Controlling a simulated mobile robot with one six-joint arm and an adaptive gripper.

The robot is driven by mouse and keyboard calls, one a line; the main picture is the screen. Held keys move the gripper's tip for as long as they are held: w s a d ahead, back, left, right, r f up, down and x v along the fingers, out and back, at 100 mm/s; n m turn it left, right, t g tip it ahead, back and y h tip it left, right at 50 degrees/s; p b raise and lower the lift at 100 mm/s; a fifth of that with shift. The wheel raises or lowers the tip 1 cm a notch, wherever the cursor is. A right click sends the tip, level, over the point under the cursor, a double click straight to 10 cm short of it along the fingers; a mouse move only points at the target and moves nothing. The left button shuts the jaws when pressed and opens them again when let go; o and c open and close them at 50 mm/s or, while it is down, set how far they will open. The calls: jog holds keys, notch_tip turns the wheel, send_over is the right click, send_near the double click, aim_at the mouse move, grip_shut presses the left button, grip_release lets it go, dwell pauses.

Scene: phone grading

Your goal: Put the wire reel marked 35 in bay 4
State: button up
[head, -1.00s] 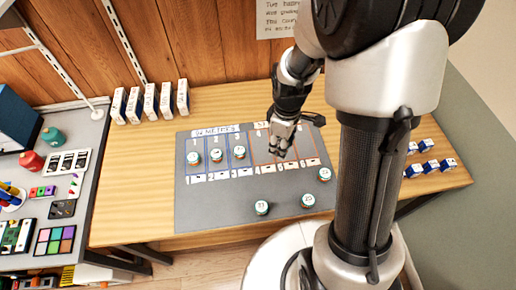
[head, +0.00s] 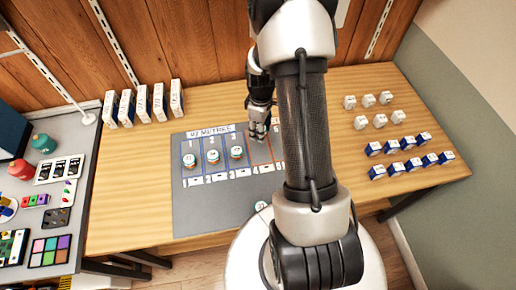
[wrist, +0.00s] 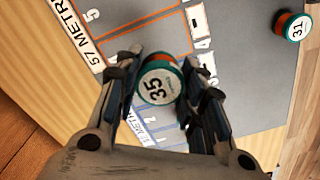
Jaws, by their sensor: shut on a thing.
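The wire reel marked 35 (wrist: 158,80) is a round reel with a white top and a green and orange edge. In the wrist view it sits between the two fingers of my gripper (wrist: 160,95), which is shut on it. In the head view my gripper (head: 258,135) is over the grey mat (head: 200,220), just right of the bay 3 reel (head: 236,152); the held reel cannot be made out there. Reels stand in bays 1 (head: 190,160) and 2 (head: 213,156).
A reel marked 31 (wrist: 293,26) lies on the mat's front part. White boxes (head: 143,103) stand at the back left. Small white (head: 361,122) and blue-white boxes (head: 409,143) are on the right of the table. My arm hides the mat's right part.

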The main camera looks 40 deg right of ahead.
aim_at(260, 152)
notch_tip(260, 152, down, 11)
jog(key=shift+f+b, duration=0.2)
jog(key=shift+b, duration=1)
jog(key=shift+f, duration=0.1)
jog(key=o, duration=1)
